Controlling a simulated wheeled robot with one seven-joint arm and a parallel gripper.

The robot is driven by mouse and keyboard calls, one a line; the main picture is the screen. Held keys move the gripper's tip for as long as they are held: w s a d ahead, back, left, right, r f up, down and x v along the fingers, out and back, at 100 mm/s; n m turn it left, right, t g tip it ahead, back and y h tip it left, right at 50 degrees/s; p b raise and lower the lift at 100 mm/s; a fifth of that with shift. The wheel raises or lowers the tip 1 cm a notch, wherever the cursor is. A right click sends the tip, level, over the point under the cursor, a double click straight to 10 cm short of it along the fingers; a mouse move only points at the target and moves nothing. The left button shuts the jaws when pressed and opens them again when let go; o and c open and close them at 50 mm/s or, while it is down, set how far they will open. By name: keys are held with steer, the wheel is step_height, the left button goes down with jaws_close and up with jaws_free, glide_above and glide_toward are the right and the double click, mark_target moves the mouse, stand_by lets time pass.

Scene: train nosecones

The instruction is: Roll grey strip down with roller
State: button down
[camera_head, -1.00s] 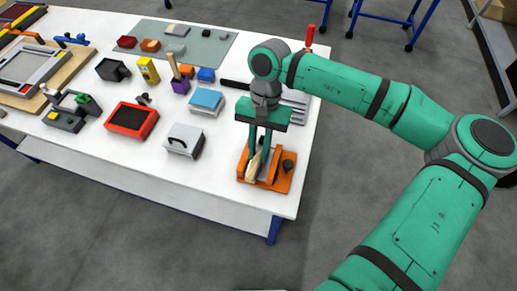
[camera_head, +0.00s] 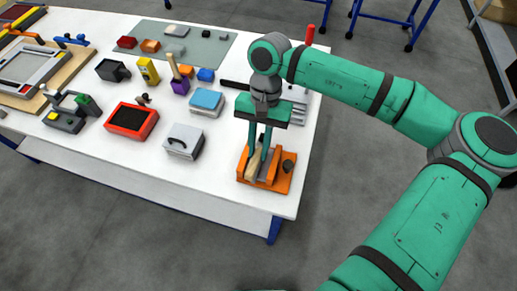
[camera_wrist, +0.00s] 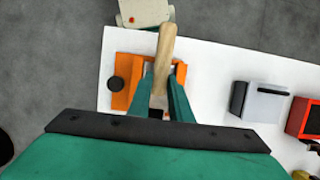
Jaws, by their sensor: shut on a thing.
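My gripper (camera_head: 259,148) points down over the orange fixture (camera_head: 283,184) at the table's front right corner. It is shut on the roller, whose pale wooden handle (camera_wrist: 166,48) stands out between the fingers in the wrist view. The handle also shows low beside the fingers in the head view (camera_head: 253,165). The roller's working end is hidden by the fingers and fixture. The fixture has a dark round knob (camera_head: 288,166) on its right. I cannot clearly make out the grey strip; the gripper and roller cover much of the fixture.
A grey box with a black handle (camera_head: 184,141) and a blue-topped block (camera_head: 206,102) stand left of the fixture on the white table (camera_head: 225,165). A red-framed tray (camera_head: 131,120) lies farther left. The table's front and right edges are close to the fixture.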

steer(key=shift+r, duration=2.3)
